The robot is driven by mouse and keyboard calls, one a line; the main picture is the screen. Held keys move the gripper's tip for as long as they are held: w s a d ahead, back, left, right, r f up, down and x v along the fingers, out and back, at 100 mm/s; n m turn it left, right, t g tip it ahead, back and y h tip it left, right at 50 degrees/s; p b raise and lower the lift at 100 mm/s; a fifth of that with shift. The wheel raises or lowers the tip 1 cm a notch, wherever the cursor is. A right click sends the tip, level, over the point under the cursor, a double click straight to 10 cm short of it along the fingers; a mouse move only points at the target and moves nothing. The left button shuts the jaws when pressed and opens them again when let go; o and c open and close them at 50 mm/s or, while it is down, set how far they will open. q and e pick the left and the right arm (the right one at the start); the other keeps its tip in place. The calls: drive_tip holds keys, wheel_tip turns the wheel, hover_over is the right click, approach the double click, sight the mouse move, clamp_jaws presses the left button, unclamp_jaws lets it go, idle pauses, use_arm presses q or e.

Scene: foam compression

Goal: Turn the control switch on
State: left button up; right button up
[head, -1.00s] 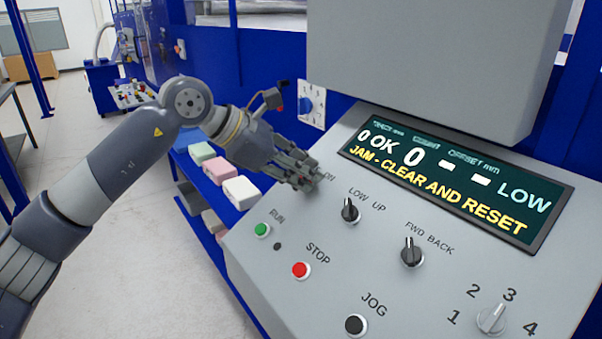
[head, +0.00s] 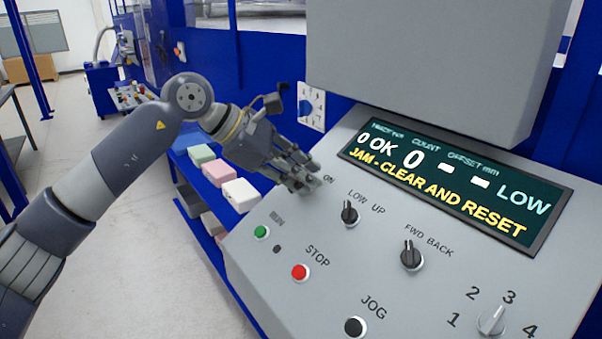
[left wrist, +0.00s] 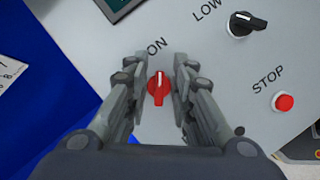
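The control switch is a red rotary knob (left wrist: 158,88) with a white pointer line, on the grey panel just below the word ON in the left wrist view. My left gripper (left wrist: 160,78) is open, with one finger on each side of the knob and a small gap showing on both sides. In the head view my left gripper (head: 310,186) is at the upper left of the panel (head: 300,235), beside the ON label, and its fingers hide the knob. My right gripper is not in view.
A LOW/UP switch (head: 350,213), a FWD/BACK switch (head: 412,256), a green RUN button (head: 261,232) and a red STOP button (head: 300,272) are nearby. The display (head: 450,185) reads JAM - CLEAR AND RESET. Foam blocks (head: 240,194) lie left of the panel.

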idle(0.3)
use_arm(q)
drive_tip(key=v, duration=1.2)
drive_tip(key=shift+w+a, duration=0.1)
